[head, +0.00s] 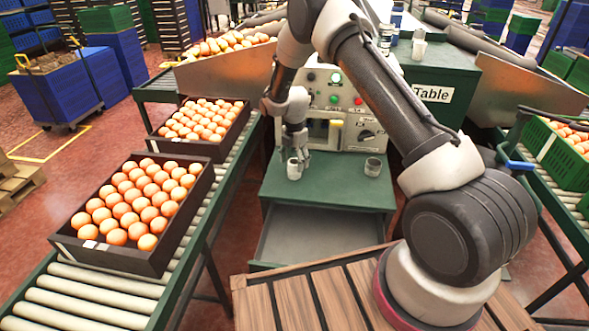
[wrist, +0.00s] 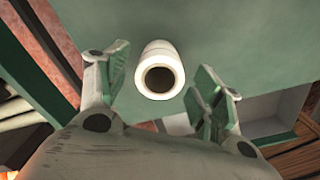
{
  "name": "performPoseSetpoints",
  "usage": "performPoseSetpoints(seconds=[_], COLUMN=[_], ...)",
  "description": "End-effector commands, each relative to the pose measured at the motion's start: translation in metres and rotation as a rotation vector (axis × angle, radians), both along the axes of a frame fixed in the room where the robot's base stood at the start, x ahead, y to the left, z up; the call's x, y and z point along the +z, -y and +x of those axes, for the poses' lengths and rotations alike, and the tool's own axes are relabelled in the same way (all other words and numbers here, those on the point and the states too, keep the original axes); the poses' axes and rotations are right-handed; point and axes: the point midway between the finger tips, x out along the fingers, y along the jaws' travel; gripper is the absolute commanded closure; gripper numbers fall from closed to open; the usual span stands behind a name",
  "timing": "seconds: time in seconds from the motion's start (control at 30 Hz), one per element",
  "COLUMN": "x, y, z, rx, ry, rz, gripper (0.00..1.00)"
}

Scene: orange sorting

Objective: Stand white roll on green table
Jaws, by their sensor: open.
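A white roll (head: 293,170) stands upright on the lower green table (head: 333,190), near its left side. In the wrist view the roll (wrist: 160,72) shows its round open end, with green surface around it. My gripper (head: 297,154) points down at the roll from above. In the wrist view my gripper (wrist: 160,88) is open, with one finger on each side of the roll and a gap to both. Whether the fingertips reach below the roll's top is unclear.
A control panel (head: 348,95) rises behind the rolls. A higher dark green table (head: 445,75), signed "Table", holds a white cup-like item (head: 419,48) and jars. Dark crates of oranges (head: 190,235) sit on the left conveyor. Green surface is clear between the two rolls.

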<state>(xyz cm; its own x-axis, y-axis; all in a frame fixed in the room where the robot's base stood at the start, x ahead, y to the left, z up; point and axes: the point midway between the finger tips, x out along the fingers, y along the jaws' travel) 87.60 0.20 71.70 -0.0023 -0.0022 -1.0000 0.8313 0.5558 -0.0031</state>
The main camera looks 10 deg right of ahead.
Motion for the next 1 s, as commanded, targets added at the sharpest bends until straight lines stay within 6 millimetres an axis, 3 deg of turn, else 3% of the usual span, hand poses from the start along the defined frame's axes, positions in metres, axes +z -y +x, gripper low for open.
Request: performPoseSetpoints(seconds=[0.1, 0.3, 0.67, 0.77, 0.87, 1.0], x=[0.030, 0.064, 0.086, 0.116, 0.164, 0.239], y=[0.000, 0.000, 0.002, 0.009, 0.023, 0.047], z=[0.001, 0.001, -0.001, -0.006, -0.019, -0.053], rx=[0.000, 0.000, -0.021, -0.100, -0.246, -0.500], ry=[0.004, 0.001, 0.005, 0.022, 0.049, 0.089], rz=[0.001, 0.000, 0.001, 0.006, 0.016, 0.040], gripper=[0.34, 0.34, 0.34, 0.34, 0.34, 0.34])
